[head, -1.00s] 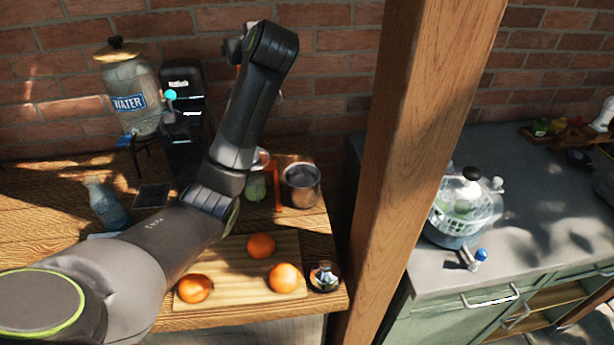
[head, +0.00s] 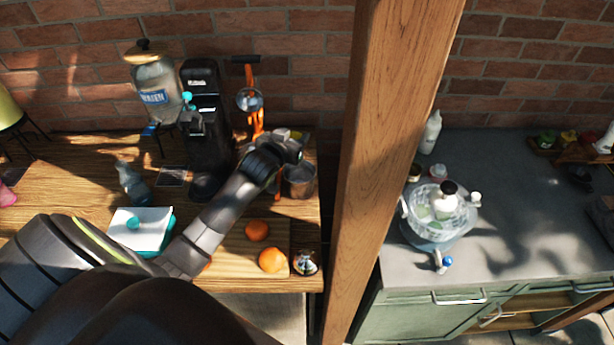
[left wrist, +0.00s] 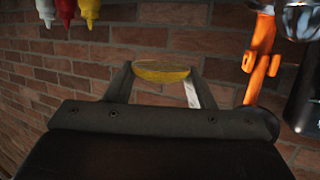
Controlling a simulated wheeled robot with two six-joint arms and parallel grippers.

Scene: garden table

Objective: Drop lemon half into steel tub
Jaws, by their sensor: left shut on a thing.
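My left gripper (head: 290,140) is toward the back right of the wooden table, beside and above the steel tub (head: 300,182). In the left wrist view the gripper's two fingers (left wrist: 160,82) are shut on a lemon half (left wrist: 160,71), yellow and held across between the fingertips. In the head view the lemon half is too small to make out surely. The tub is a round metal container, and its rim is partly hidden behind my arm and gripper. My right gripper is not in view.
An orange-handled press (head: 256,112) stands behind my gripper, with a black machine (head: 205,125) to its left. Oranges (head: 271,260) lie on a cutting board (head: 236,244) in front. A wooden post (head: 385,150) rises close to the tub's right.

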